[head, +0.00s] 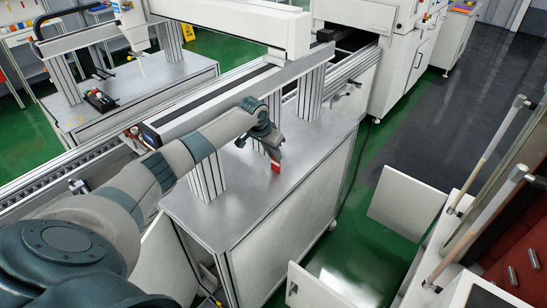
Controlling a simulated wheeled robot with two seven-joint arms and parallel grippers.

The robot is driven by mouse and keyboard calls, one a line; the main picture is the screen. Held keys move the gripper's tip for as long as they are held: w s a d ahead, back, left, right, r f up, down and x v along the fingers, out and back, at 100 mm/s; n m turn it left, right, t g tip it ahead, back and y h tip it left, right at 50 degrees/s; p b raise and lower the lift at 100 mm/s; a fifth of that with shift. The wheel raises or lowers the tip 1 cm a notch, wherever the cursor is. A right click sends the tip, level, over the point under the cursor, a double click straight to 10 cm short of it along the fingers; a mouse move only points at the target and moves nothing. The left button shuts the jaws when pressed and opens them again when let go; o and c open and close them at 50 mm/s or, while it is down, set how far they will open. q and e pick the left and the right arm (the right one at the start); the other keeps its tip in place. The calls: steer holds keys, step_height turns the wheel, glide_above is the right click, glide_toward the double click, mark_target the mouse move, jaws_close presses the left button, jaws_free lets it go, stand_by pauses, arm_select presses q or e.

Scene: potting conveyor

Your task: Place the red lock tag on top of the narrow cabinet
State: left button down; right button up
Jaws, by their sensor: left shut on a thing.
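The red lock tag (275,167) is held at the tip of my left gripper (272,153), which is shut on it. The tag hangs upright, just above or touching the grey metal top of the cabinet (299,162) under the conveyor; I cannot tell whether it touches. My left arm reaches in from the lower left across the cabinet's near end. My right gripper does not show. No label tells me whether this cabinet is the narrow one.
Aluminium posts (208,178) rise from the cabinet top and carry the conveyor rail (285,80). Open white doors (405,203) stand out at the right over the green floor (350,245). The top right of the tag is clear.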

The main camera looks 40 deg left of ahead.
arm_select(q)
steer(key=shift+f, duration=0.1)
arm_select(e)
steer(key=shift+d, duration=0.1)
arm_select(q)
steer(key=c, duration=1.6)
jaws_free()
steer(key=shift+c, duration=0.2)
